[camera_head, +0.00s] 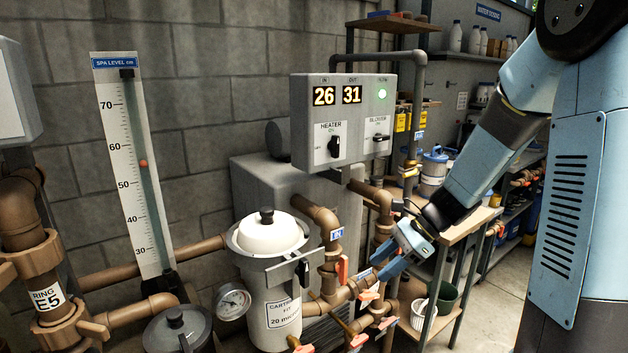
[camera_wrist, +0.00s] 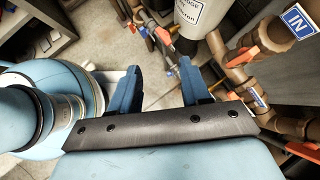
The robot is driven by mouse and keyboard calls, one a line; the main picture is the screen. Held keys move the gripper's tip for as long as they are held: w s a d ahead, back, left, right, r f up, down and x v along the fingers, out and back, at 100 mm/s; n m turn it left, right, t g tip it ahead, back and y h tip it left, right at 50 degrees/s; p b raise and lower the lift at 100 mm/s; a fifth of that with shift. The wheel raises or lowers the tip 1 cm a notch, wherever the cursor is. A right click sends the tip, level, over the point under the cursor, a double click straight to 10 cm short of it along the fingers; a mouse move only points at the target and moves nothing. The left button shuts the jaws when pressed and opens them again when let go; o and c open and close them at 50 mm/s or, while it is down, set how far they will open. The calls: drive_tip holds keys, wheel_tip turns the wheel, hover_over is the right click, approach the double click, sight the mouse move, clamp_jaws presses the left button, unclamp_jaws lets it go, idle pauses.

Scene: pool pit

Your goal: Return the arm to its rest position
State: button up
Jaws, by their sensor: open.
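My blue arm comes down from the upper right in the head view. My gripper (camera_head: 387,271) hangs at its end, in front of the brown pipes and orange valve handles right of the white cartridge filter (camera_head: 282,318). In the wrist view my gripper (camera_wrist: 160,88) shows two blue fingers spread wide apart, with nothing between them but floor and, further off, pipework. The gripper holds nothing. Whether a fingertip touches a pipe is hard to tell in the head view; in the wrist view the fingers look clear.
Brown pipes (camera_wrist: 232,75) with orange valve handles lie close to the gripper. A heater control box (camera_head: 342,125) reads 26 and 31. A spa level gauge (camera_head: 135,170) stands left. A wooden-topped stand (camera_head: 468,222) holds a white-and-blue canister (camera_head: 433,170). Open floor (camera_head: 500,285) lies to the right.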

drive_tip(key=s+d+r+n+t+h, duration=0.3)
drive_tip(key=s+r+n+h, duration=0.1)
drive_tip(key=s+r+n, duration=0.4)
drive_tip(key=s+d+r+n+t+h, duration=0.3)
drive_tip(key=s+d+r+n+h, duration=0.1)
drive_tip(key=s+r+n, duration=0.4)
drive_tip(key=shift+s+d+r+h, duration=0.2)
drive_tip(key=shift+s+r+h, duration=0.15)
drive_tip(key=shift+s, duration=0.55)
idle(5.5)
